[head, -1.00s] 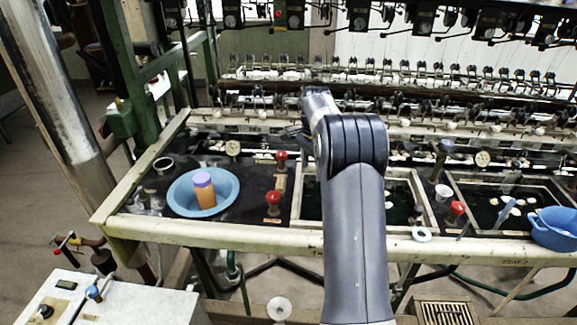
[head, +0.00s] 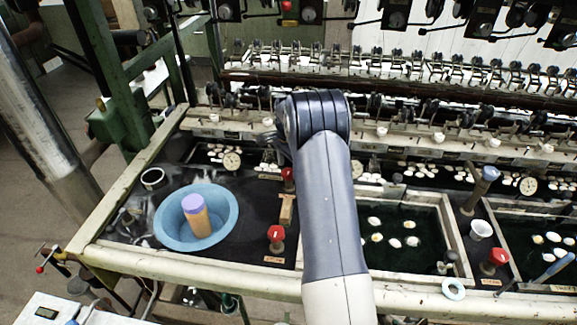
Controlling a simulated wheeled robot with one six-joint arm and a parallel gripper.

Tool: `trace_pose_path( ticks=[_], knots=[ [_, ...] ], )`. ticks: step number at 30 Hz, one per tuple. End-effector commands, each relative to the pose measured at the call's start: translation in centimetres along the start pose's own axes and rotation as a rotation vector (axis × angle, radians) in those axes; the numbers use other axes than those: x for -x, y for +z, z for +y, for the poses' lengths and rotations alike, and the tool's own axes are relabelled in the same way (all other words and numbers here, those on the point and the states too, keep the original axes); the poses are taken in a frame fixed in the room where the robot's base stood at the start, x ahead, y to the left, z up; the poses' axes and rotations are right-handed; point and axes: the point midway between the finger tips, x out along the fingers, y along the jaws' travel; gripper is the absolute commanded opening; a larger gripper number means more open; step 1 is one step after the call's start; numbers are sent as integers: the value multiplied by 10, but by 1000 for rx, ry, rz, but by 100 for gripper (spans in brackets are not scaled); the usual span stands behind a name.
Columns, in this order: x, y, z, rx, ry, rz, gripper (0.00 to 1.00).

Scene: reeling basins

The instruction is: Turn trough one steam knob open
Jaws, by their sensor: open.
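A red knob (head: 276,233) stands on the front of the dark bench top, left of my arm, with a small label below it too small to read surely. A third red knob (head: 499,256) is at the right between two troughs. I cannot tell from the labels which is the trough one steam knob. My gripper (head: 277,146) shows only in part, beyond the front red knob and above the bench. It is open, and nothing shows in it; my arm hides the rest.
A blue basin (head: 173,241) with an orange, purple-capped bottle (head: 196,215) stands left of the knobs. A dark water trough (head: 445,216) with pale cocoons is right of my arm. A white cup (head: 481,229) and pale ring (head: 453,288) are farther right.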

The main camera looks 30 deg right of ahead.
Motion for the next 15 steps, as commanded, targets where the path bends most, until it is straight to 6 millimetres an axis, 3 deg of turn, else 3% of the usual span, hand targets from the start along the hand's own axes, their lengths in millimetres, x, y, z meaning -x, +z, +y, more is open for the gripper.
trace_pose_path(
  ticks=[4, 12, 15],
  knots=[
    [-10, 0, 0, 0, 1, 0, 62],
    [-12, 0, 0, 0, 0, 0, 62],
    [-12, 0, 0, 0, 0, 0, 56]
  ],
)
